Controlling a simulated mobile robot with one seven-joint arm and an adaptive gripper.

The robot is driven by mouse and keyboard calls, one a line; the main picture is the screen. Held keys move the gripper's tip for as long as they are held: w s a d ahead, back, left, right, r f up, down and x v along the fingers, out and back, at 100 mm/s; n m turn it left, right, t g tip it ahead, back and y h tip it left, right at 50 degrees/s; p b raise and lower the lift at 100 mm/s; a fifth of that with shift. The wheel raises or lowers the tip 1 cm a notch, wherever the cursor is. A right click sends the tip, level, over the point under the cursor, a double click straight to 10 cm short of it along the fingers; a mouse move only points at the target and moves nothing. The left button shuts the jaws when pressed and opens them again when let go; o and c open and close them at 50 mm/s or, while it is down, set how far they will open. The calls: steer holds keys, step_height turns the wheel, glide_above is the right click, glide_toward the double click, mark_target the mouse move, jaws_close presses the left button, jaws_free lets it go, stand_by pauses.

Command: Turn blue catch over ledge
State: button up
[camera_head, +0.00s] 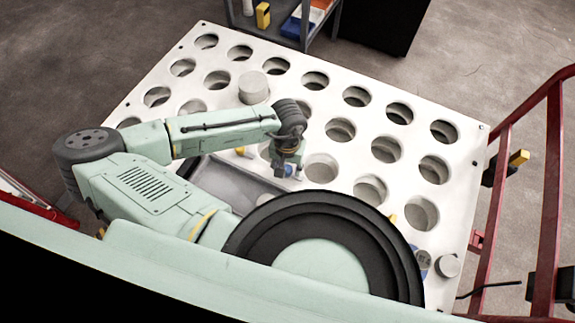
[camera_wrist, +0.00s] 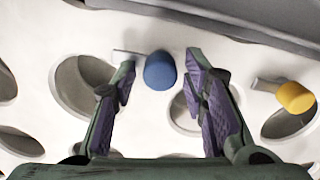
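The blue catch (camera_wrist: 160,71) shows in the wrist view as a rounded blue knob on a short grey tab (camera_wrist: 126,55) that points left. In the head view a small bit of blue (camera_head: 289,169) shows beside my gripper (camera_head: 285,163). In the wrist view my gripper (camera_wrist: 161,65) is open, with its purple-padded fingers either side of the blue knob and a gap at both sides. The left fingertip partly covers the tab. The ledge is probably the edge of the grey recess (camera_wrist: 200,14) at the top; I cannot tell if the tab overlaps it.
A yellow catch (camera_wrist: 295,97) sits right of my gripper in the wrist view. The white panel (camera_head: 300,112) has many round holes, with a grey cylinder (camera_head: 253,87) standing on it. A grey recess (camera_head: 225,182) lies left of my gripper. Red railing (camera_head: 549,170) stands at the right.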

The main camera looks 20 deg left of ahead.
jaws_close()
steer(key=shift+r+m, duration=0.1)
steer(key=shift+m, duration=0.2)
steer(key=m+p, duration=0.2)
steer(key=m, duration=0.1)
steer(key=shift+m, duration=0.3)
steer(key=m+p, duration=0.2)
steer(key=m, duration=0.2)
steer(key=shift+m, duration=0.3)
steer(key=m+p, duration=0.1)
steer(key=m, duration=0.3)
steer(key=shift+w, duration=0.1)
steer(key=shift+m+p, duration=0.8)
steer(key=shift+m, duration=1.7)
